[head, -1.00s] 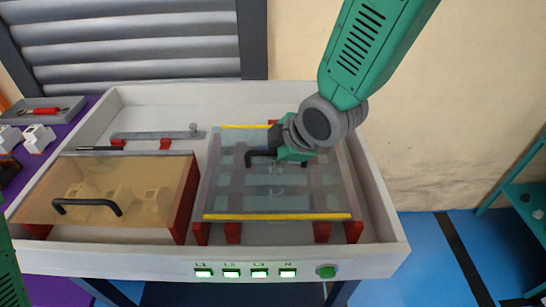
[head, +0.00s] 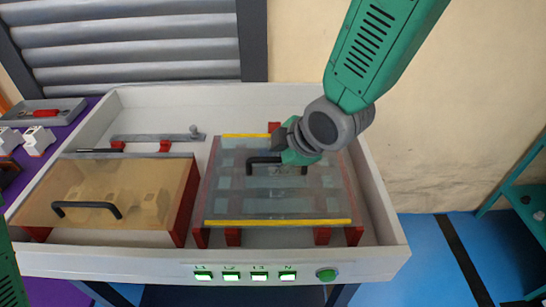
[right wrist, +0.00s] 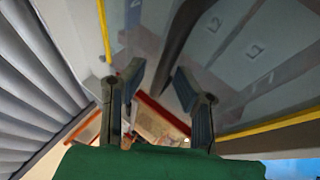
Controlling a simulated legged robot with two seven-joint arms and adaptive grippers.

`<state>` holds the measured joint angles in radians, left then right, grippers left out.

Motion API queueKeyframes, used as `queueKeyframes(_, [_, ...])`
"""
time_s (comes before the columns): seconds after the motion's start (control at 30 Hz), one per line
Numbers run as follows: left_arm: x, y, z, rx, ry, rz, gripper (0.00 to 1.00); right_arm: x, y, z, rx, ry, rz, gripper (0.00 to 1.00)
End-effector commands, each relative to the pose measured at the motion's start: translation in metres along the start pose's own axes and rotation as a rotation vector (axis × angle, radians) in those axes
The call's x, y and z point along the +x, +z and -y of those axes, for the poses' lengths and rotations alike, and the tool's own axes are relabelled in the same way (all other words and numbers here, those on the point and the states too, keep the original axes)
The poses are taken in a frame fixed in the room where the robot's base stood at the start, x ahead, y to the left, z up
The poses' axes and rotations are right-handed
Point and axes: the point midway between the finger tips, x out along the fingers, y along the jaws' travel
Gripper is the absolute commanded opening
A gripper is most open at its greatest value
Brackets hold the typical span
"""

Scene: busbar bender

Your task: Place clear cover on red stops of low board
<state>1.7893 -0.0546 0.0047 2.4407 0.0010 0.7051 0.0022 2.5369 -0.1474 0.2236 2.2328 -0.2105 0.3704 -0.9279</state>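The clear cover (head: 235,203), with yellow strips along its front and back edges and a black handle (head: 264,161), lies flat over the right-hand board. It appears to rest on the red stops (head: 322,236), which show under its front edge. The board below shows only through the cover. My right gripper (head: 291,157) is at the back right part of the handle. In the right wrist view its two fingers (right wrist: 158,88) are apart, with the dark handle (right wrist: 183,38) beyond them and nothing clearly clamped. My left gripper is out of view.
An amber cover (head: 150,175) with a black handle stands on red supports at the left. A grey bar (head: 150,138) lies behind it. The white tray wall (head: 385,210) surrounds both boards. Lit buttons (head: 245,275) line the front. A purple surface with white parts is at far left.

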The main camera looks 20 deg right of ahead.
Motion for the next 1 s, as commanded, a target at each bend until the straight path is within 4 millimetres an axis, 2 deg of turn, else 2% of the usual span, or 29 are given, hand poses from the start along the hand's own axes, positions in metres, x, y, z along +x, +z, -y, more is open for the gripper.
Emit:
queueKeyframes(0.03, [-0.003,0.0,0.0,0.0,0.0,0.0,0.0,-0.013,-0.001,-0.002,-0.001,0.003,-0.001,0.27])
queueKeyframes(0.2, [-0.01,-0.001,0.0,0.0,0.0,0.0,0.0,-0.051,-0.001,-0.002,0.001,0.005,-0.002,0.27])
queueKeyframes(0.43, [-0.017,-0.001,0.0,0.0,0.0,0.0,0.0,-0.09,-0.001,-0.002,0.001,0.002,-0.001,0.27])
queueKeyframes(0.63, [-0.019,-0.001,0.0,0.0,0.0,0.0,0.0,-0.103,0.0,-0.001,0.001,0.0,-0.001,0.27])
queueKeyframes(1.0, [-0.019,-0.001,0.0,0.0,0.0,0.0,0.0,-0.104,0.0,0.0,0.001,-0.001,-0.001,0.27])
